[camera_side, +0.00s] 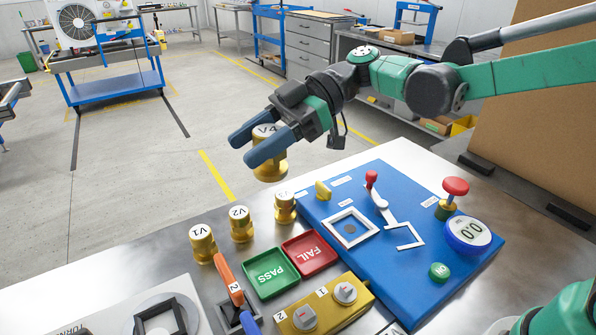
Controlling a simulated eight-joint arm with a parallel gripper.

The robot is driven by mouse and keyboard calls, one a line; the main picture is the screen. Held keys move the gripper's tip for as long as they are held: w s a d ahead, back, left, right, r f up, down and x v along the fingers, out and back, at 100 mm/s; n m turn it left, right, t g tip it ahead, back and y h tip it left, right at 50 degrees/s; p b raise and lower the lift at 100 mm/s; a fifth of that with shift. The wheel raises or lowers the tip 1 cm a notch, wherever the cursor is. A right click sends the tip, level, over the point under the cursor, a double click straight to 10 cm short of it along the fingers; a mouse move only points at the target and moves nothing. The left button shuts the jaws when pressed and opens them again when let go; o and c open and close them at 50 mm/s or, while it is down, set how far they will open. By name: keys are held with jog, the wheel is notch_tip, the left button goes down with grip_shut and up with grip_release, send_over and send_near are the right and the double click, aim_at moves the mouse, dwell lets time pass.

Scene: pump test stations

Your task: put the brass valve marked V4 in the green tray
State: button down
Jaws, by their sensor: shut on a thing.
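The brass valve marked V4 (270,166) is held between the blue fingers of my gripper (257,146). It hangs upright in the air above the back left part of the bench, and its top label shows between the fingers. The green tray marked PASS (271,273) lies on the bench, lower in the picture than the gripper, and looks empty. The red tray marked FAIL (309,254) is right beside it and also looks empty.
Brass valves V1 (203,243), V2 (240,224) and a third (285,207) stand behind the trays. An orange-handled lever (230,281) is left of the green tray. A yellow two-knob box (323,305) is in front. A blue test panel (430,271) is at right.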

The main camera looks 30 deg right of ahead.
jog(key=f+n+g, duration=0.1)
jog(key=f, duration=0.4)
jog(key=a+f+n+g, duration=0.1)
jog(key=f, duration=0.5)
jog(key=s+f+n+g, duration=0.1)
jog(key=f, duration=0.5)
jog(key=shift+a+f+g, duration=0.25)
jog(key=shift+a+g, duration=0.1)
jog(key=shift+g, duration=0.05)
jog(key=shift+f, duration=0.6)
jog(key=shift+c, duration=1.6)
grip_release()
